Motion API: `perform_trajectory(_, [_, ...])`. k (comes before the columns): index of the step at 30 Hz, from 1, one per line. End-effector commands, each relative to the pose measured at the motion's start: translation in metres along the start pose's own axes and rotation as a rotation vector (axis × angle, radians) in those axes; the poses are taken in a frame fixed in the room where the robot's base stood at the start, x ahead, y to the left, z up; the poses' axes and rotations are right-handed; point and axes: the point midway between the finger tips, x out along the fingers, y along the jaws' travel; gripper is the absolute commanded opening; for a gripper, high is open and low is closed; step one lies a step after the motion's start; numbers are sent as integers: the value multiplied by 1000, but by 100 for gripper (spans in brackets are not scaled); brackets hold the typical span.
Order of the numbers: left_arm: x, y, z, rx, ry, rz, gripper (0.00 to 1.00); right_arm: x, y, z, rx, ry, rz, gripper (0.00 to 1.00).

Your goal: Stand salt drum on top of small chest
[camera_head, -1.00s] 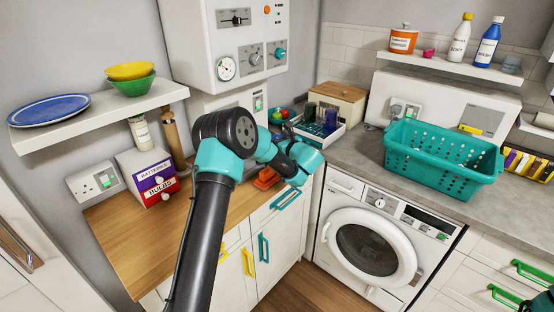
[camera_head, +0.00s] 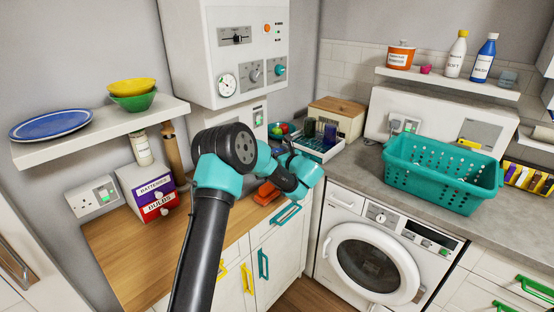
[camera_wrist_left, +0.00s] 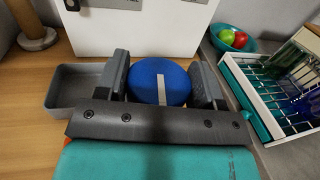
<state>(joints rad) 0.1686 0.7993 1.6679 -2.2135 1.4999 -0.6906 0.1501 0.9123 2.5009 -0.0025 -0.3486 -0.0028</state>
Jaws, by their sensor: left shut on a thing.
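The salt drum is the blue round thing with a white strip (camera_wrist_left: 150,84) in the left wrist view. My left gripper (camera_wrist_left: 161,75) is shut on it, with a dark finger on each side. In the head view my own arm hides the drum and the fingers. The small chest (camera_head: 147,190) stands at the left of the wooden counter, against the wall. It is white with a purple drawer marked BATTERIES and a red drawer marked BULBS. The gripper is well to the right of the chest. My right gripper is not in view.
A shelf (camera_head: 75,134) with a blue plate and bowls hangs above the chest. A jar (camera_head: 142,148) and a wooden mill (camera_head: 172,150) stand behind it. A grey tray (camera_wrist_left: 76,86) lies beside the drum, with a dish rack (camera_wrist_left: 275,95) opposite. The wooden counter (camera_head: 125,245) in front is clear.

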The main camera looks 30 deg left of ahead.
Motion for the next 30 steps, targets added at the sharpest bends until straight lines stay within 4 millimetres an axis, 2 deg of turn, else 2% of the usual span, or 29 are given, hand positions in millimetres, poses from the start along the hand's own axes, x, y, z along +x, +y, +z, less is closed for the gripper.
perform_trajectory(15, [0,0,84,-4,-2,-1,10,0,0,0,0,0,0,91])
perform_trajectory(20, [0,-1,93,-2,-1,-2,10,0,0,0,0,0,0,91])
perform_trajectory(30, [0,0,93,-2,-1,-1,10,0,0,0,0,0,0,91])
